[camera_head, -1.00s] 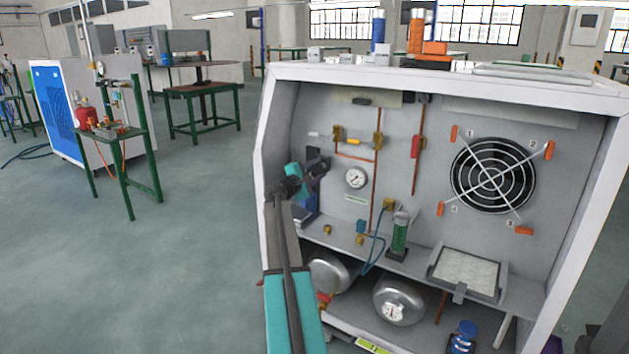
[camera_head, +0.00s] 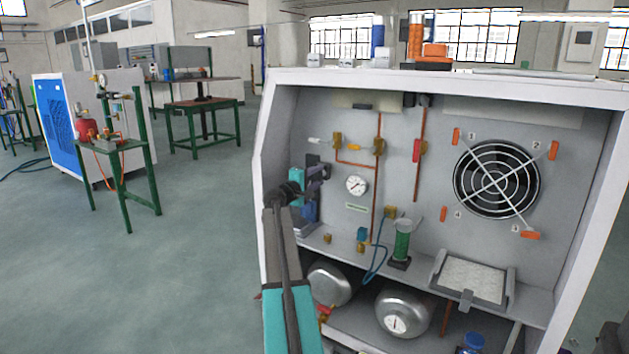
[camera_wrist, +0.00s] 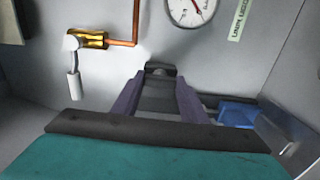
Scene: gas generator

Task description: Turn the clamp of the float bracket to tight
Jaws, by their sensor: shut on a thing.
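My gripper (camera_head: 320,173) reaches into the left side of the open cabinet, near its left wall. In the wrist view its two purple-grey fingers (camera_wrist: 160,78) close around a small dark piece, which I take to be the clamp of the float bracket; the fingers hide most of it. Its turn position cannot be made out. A blue part (camera_wrist: 238,114) shows just right of the fingers in the wrist view. In the head view a blue upright part (camera_head: 311,210) stands just below the gripper, partly hidden by my arm.
A round gauge (camera_head: 357,185) and copper pipes with a yellow valve (camera_wrist: 90,40) are close to the gripper. A green cylinder (camera_head: 402,240) stands on the shelf to the right. The fan (camera_head: 496,179) is farther right. Silver tanks (camera_head: 402,312) lie below.

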